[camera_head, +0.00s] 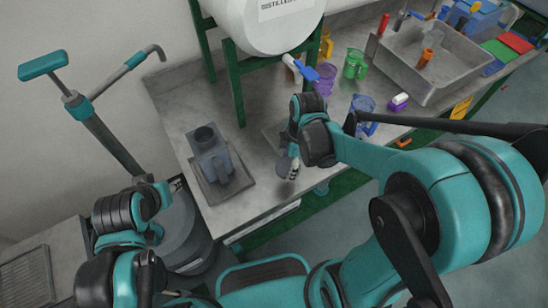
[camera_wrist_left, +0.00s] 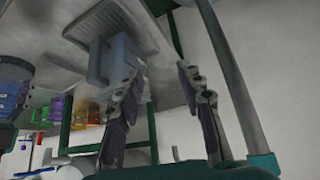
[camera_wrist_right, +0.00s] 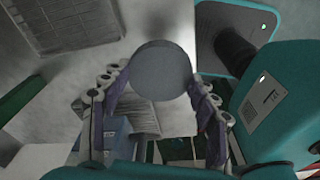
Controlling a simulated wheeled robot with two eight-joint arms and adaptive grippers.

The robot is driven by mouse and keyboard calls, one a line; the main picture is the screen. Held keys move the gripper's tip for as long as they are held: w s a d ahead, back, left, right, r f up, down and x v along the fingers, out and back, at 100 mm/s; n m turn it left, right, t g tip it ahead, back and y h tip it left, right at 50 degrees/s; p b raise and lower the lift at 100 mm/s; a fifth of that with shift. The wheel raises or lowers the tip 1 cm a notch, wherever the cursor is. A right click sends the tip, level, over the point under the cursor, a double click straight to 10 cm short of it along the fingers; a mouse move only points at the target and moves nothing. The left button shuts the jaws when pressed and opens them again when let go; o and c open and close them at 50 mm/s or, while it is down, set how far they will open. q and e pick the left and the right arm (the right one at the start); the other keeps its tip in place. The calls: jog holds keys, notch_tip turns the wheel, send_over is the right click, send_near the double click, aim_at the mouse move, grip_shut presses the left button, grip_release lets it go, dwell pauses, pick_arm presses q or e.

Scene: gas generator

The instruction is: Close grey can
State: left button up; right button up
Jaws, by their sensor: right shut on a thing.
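The grey can (camera_head: 213,163) stands upright on a grey tray (camera_head: 238,187) on the bench, its dark round mouth uncovered. It also shows in the left wrist view (camera_wrist_left: 116,65). My right gripper (camera_head: 290,163) is to the right of the can, above the bench. It is shut on a round grey lid (camera_wrist_right: 160,70), seen as a flat disc between the fingers; in the head view the lid (camera_head: 282,167) is small and partly hidden. My left gripper (camera_wrist_left: 164,95) is open and empty, with its fingers apart. In the head view it is low and left of the can.
A white tank (camera_head: 262,22) on a green frame (camera_head: 237,95) stands behind the can. Coloured jugs such as a green one (camera_head: 355,64) and a metal basin (camera_head: 432,88) are farther right. A pump with teal handles (camera_head: 100,130) stands at left. Bare bench lies between can and lid.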

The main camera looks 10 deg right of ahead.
jog(key=s+d+r+p, duration=0.1)
jog(key=s+d+r, duration=0.2)
jog(key=shift+s+d, duration=0.15)
jog(key=shift+d, duration=0.05)
